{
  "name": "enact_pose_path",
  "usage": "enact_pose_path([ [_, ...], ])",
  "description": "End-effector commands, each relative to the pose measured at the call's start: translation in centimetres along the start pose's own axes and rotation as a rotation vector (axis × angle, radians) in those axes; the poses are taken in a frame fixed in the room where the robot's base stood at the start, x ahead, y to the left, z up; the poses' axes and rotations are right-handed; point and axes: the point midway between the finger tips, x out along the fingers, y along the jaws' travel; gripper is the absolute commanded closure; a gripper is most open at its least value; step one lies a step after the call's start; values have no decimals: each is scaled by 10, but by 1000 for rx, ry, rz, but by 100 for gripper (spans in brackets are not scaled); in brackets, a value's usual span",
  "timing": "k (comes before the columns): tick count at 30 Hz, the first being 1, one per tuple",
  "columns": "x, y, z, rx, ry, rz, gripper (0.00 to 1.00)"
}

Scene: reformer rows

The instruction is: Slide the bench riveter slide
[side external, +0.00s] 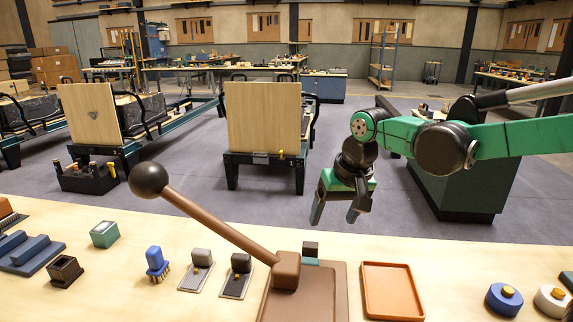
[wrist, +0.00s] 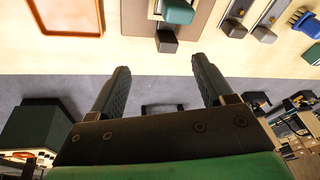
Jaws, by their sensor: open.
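The bench riveter has a brown base plate (side external: 325,300) and a long brown lever (side external: 222,231) with a black knob, tilted up to the left. A teal block with a dark end block (side external: 310,248), which looks like its slide, sits at the plate's far edge. The lever mount partly hides it in the side view. In the wrist view the teal block (wrist: 178,12) and dark end block (wrist: 166,41) show at the top, beyond my fingertips. My gripper (side external: 336,216) is open and empty, pointing down past the bench's far edge, apart from the riveter; its fingers also show in the wrist view (wrist: 160,70).
An orange tray (side external: 392,290) lies right of the riveter. Two plates with blocks (side external: 197,269) (side external: 238,275), a blue brush (side external: 155,262) and a green box (side external: 104,234) stand to the left. Round blue (side external: 504,300) and white pieces sit at right. Bare bench surrounds them.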

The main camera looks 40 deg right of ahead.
Motion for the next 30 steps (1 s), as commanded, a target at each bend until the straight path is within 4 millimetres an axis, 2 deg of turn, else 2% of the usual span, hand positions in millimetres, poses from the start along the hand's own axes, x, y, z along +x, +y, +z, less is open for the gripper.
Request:
enact_pose_path([
  [3,21,-8,-19,128,-91,48,26],
  [11,62,-15,-35,322,-215,142,26],
  [17,76,-14,-35,359,-237,163,26],
  [25,111,-10,-26,357,-236,161,26],
  [30,122,-9,-23,357,-235,161,26],
])
